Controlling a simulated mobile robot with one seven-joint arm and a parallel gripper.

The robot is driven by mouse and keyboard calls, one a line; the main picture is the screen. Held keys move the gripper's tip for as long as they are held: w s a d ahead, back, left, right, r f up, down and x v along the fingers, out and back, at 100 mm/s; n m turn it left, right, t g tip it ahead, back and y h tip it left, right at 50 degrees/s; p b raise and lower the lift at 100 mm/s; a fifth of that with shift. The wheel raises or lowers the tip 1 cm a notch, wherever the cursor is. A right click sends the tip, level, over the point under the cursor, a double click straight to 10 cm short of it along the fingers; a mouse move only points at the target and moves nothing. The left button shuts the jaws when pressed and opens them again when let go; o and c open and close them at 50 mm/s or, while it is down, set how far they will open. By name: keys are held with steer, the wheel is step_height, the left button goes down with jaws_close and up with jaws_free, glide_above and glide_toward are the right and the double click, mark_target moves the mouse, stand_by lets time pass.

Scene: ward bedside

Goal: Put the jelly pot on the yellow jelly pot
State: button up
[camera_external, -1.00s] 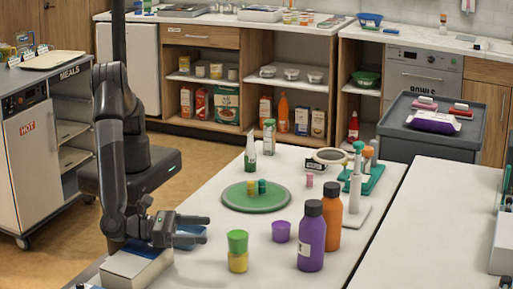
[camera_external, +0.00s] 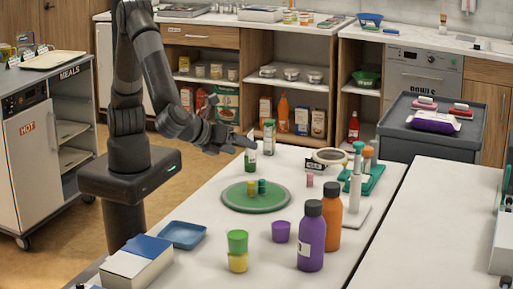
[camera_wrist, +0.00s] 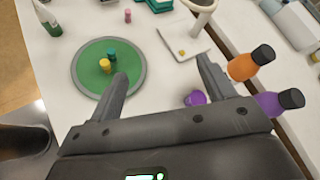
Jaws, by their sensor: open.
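In the external view a green jelly pot (camera_external: 237,240) sits upright on the yellow jelly pot (camera_external: 238,263) near the table's front edge. A purple pot (camera_external: 281,232) stands apart to their right; it also shows in the wrist view (camera_wrist: 195,98), beside the right finger. My gripper (camera_external: 238,141) is raised above the far left part of the table, well away from the stacked pots. In the wrist view my gripper (camera_wrist: 162,70) is open with nothing between its fingers. The green and yellow stack does not show in the wrist view.
A round green mat (camera_external: 238,204) holds small yellow and teal items. Purple (camera_external: 311,245) and orange (camera_external: 333,220) bottles stand right of the purple pot. A blue tray (camera_external: 184,235) and a box (camera_external: 134,262) lie at the left. A green-labelled bottle (camera_external: 250,160) stands near my gripper.

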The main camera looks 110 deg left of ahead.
steer(key=s+a+r+n+g+h, duration=0.1)
steer(key=s+a+r+n+g, duration=0.15)
steer(key=a, duration=0.25)
steer(key=s+a+r+n+g+h, duration=0.1)
steer(key=s+a+n, duration=0.2)
steer(key=a, duration=0.3)
steer(key=s+a+r+n+t+h, duration=0.1)
steer(key=s+a+n+h, duration=0.2)
steer(key=s+n, duration=0.4)
steer(key=s+a+r+n+t+h, duration=0.1)
steer(key=s+a+n+h, duration=0.3)
steer(key=s, duration=1)
steer(key=a+r+n, duration=0.1)
steer(key=a+n, duration=0.1)
steer(key=n, duration=0.1)
steer(key=shift+r+h, duration=0.25)
steer(key=shift+h, duration=0.05)
